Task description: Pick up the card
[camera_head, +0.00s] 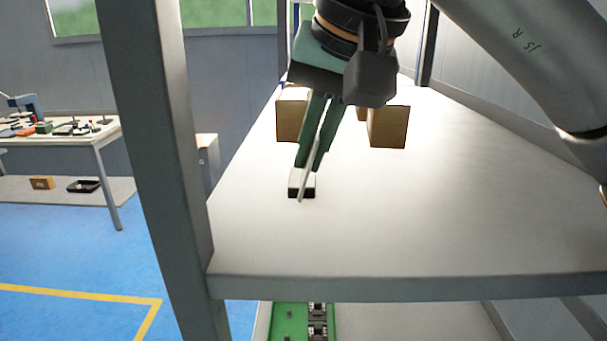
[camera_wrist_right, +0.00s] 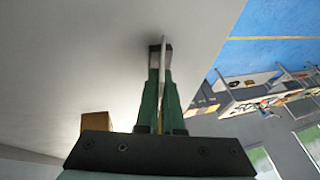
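The card (camera_head: 304,189) is a thin pale strip seen nearly edge-on. It stands between the green fingers of my right gripper (camera_head: 308,166), which are closed in on it from both sides. In the right wrist view the card (camera_wrist_right: 164,52) sticks out past the tips of the right gripper (camera_wrist_right: 161,72). A small black block with a white top (camera_head: 296,187) is right behind the card; whether they touch I cannot tell. My left gripper is in neither view.
The pale shelf (camera_head: 430,215) is clear to the right and in front. A grey post (camera_head: 160,140) rises at the shelf's left edge. A cluttered table (camera_head: 98,139) is far left.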

